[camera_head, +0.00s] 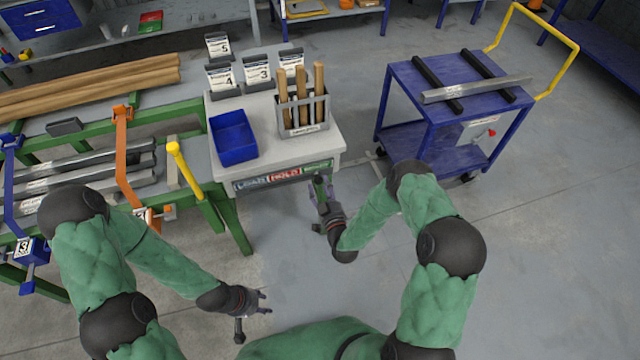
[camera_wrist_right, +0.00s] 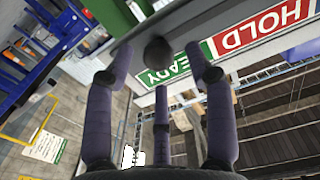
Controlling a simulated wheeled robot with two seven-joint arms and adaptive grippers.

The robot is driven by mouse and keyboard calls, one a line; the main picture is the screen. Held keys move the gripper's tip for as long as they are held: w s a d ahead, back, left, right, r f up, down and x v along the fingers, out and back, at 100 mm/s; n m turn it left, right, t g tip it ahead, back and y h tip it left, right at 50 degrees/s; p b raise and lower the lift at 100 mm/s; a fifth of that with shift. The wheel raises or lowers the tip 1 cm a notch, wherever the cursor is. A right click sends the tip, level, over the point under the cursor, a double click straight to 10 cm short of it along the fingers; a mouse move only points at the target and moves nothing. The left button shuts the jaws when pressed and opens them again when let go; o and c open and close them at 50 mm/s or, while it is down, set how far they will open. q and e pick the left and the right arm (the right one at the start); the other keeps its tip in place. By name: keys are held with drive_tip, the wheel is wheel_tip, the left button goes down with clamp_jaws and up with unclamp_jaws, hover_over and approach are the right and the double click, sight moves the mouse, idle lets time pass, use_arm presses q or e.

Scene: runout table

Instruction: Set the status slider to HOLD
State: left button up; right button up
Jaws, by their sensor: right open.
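The status slider's label strip (camera_head: 284,175) runs along the front edge of the small grey table, with blue, red and green fields from left to right. The right wrist view shows the red HOLD field (camera_wrist_right: 265,25), the green READY field (camera_wrist_right: 172,68) and the slider's dark round knob (camera_wrist_right: 158,52) beside READY. My right gripper (camera_head: 319,184) is at the strip's green end. Its fingers are open, spread on either side of the knob; contact cannot be told. My left gripper (camera_head: 266,302) is open and empty, low over the floor, away from the table.
On the small table (camera_head: 320,148) stand a blue bin (camera_head: 233,137), a rack (camera_head: 303,115) of wooden-handled tools and several number cards. A green workbench with clamps and bars is at left. A blue cart (camera_head: 440,82) stands at right. Floor between is clear.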

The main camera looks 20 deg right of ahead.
sight(318, 179)
drive_tip(key=shift+w, duration=1.2)
clamp_jaws()
drive_tip(key=shift+a, duration=0.1)
